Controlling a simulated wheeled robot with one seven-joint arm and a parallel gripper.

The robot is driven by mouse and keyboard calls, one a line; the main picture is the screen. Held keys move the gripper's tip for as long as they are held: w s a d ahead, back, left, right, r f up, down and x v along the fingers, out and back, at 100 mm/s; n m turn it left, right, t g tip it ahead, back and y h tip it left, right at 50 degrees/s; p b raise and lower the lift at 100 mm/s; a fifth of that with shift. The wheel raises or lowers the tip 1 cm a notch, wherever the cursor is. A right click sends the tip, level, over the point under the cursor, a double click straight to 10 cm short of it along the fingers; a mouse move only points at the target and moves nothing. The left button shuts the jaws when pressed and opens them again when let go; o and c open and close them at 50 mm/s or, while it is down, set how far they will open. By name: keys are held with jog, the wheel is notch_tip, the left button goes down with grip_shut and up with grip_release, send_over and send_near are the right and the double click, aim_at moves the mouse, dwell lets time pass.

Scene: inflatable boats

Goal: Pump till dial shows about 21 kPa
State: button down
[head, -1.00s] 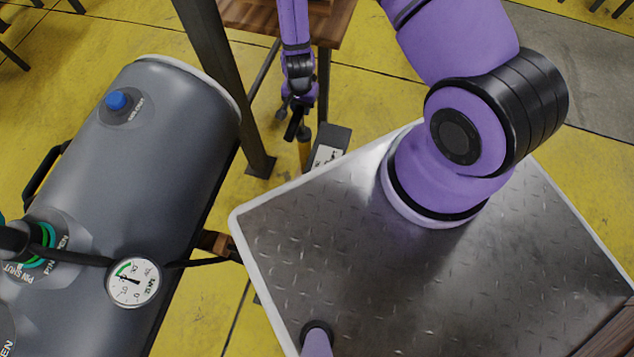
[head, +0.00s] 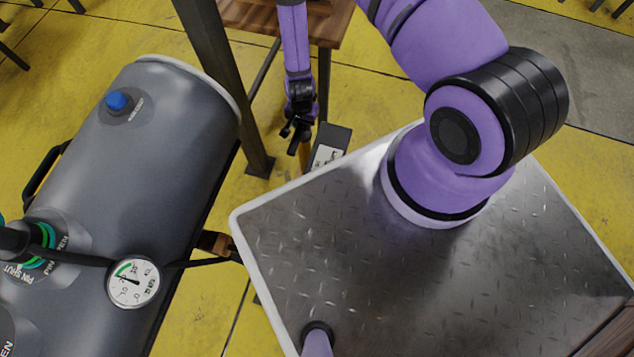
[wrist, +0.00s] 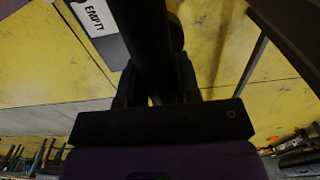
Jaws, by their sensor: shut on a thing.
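The grey inflatable tube (head: 165,150) lies at the left in the head view. The round white dial (head: 134,282) sits on its near part; it has a green band and a dark needle, and its figures are too small to read surely. My gripper (head: 297,133) is low beyond the metal-topped platform. In the wrist view my gripper (wrist: 158,92) is shut on the dark pump handle (wrist: 148,40), which runs up between the fingers. The pump's lower body is largely hidden.
A valve with a green ring (head: 42,245) and a black hose join the tube. A blue cap (head: 118,101) is farther along it. A dark post (head: 222,80) stands close left of my arm. A box with a white label (head: 328,150) is beside the gripper; it reads EMPTY in the wrist view.

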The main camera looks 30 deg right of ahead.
jog(key=c, duration=0.7)
grip_release()
jog(key=shift+r, duration=0.1)
jog(key=shift+r, duration=3.5)
